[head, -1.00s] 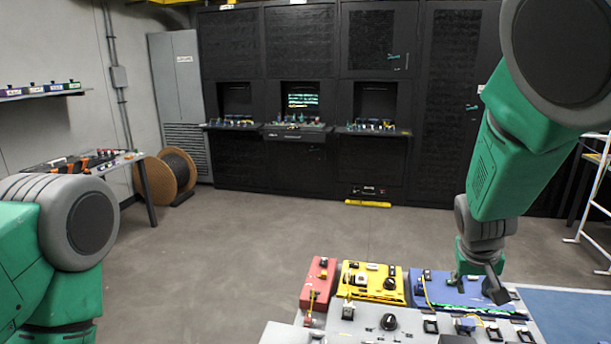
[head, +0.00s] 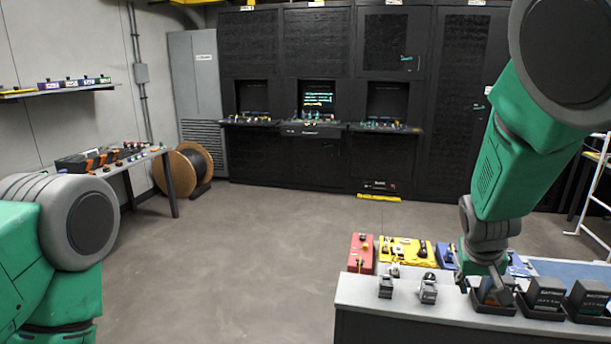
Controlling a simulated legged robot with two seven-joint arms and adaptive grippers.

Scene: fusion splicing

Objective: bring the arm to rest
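My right arm (head: 515,165) comes down from the upper right in the head view. Its gripper (head: 486,285) is low over the front bench, and its fingers look spread apart. It is at a black tray (head: 492,307) with a brownish-orange item partly hidden behind the fingers. I cannot tell whether the fingers touch the tray or the item. My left arm (head: 60,235) is folded at the left edge, and its gripper is out of view.
The grey bench (head: 400,300) carries small devices (head: 428,288) and more black trays (head: 541,305). Behind are a red case (head: 361,254) and a yellow case (head: 407,251). A side table (head: 155,153) and cable spool (head: 182,170) stand left. The middle floor is clear.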

